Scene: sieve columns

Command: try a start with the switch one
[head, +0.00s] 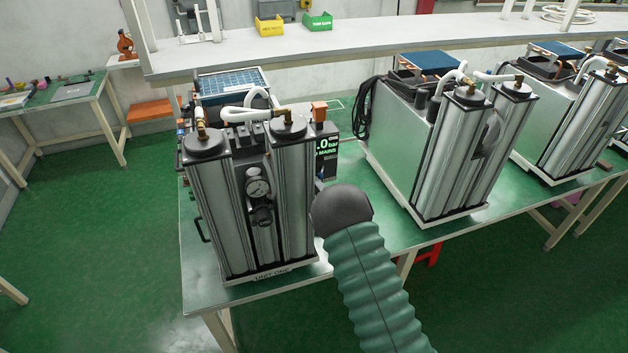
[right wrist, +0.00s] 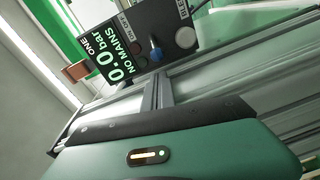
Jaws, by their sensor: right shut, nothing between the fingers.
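Unit one (head: 255,272) stands at the left end of the green bench, with two grey columns and a gauge (head: 258,188). Its dark control box (head: 327,158) sits at its right side, partly covered. My right gripper (head: 342,205) is at the unit's right side, below the box, apart from the switch. My left gripper is out of view.
A pale round button (right wrist: 185,38) sits beside the switch. A second column unit (head: 440,150) and a third (head: 575,120) stand to the right. A shelf (head: 400,38) runs above the bench at the back. Some bare bench (head: 400,233) lies right of my arm.

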